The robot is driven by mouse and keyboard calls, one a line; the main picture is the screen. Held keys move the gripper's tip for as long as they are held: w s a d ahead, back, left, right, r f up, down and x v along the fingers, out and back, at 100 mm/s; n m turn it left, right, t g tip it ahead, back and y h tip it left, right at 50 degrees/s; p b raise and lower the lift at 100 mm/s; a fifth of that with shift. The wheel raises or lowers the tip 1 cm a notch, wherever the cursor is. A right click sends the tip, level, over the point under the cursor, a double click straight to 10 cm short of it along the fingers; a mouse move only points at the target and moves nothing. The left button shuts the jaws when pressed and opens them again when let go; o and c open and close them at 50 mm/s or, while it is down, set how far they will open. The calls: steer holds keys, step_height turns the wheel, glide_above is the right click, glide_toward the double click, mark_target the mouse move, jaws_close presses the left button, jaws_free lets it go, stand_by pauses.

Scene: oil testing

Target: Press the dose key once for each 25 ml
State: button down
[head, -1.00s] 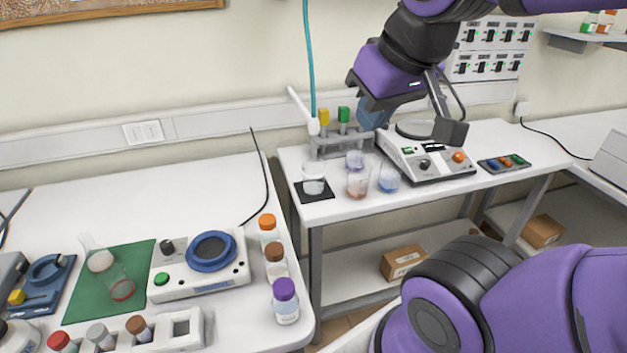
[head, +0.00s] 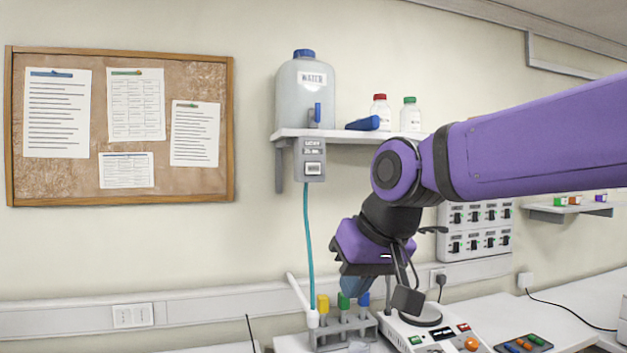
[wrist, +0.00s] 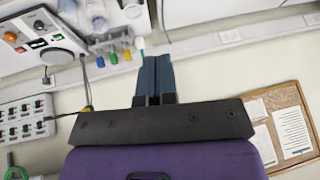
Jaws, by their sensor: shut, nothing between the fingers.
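A grey dosing box (head: 310,159) with a small label and a pale key (head: 313,169) hangs under the front of the wall shelf, below the water container (head: 306,92). The lettering on the box is too small to read. A teal hose (head: 308,240) runs down from it to the bench. My gripper (head: 353,286) is below and to the right of the box, apart from it, pointing down above the tube rack. It also shows in the wrist view (wrist: 155,62), with its blue fingers together and empty. I cannot make out the box in the wrist view.
The shelf (head: 345,134) carries a blue object and two capped bottles. A rack (head: 343,333) with coloured-capped tubes stands below my gripper, beside a white device (head: 430,335). A switch panel (head: 476,230) is on the wall to the right.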

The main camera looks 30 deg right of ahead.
mark_target(316, 167)
steer(key=w+d+r+m+t, duration=0.1)
steer(key=w+d+r+m, duration=0.3)
steer(key=w, duration=0.4)
steer(key=w+d+r+m+t, duration=0.1)
steer(key=w+d+r+m, duration=0.3)
steer(key=w+r, duration=0.2)
steer(key=w+d+r+m+t, duration=0.2)
steer(key=w+d+r+m, duration=0.2)
steer(key=w, duration=0.6)
steer(key=shift+w+d+r, duration=0.15)
steer(key=shift+d+r, duration=0.3)
steer(key=shift+r, duration=0.45)
steer(key=shift+w+d, duration=0.4)
steer(key=shift+w, duration=1)
steer(key=shift+w+d, duration=0.4)
steer(key=shift+w, duration=1)
steer(key=shift+w+d, duration=0.4)
steer(key=shift+w, duration=1)
steer(key=shift+w+d, duration=0.1)
steer(key=shift+w, duration=0.3)
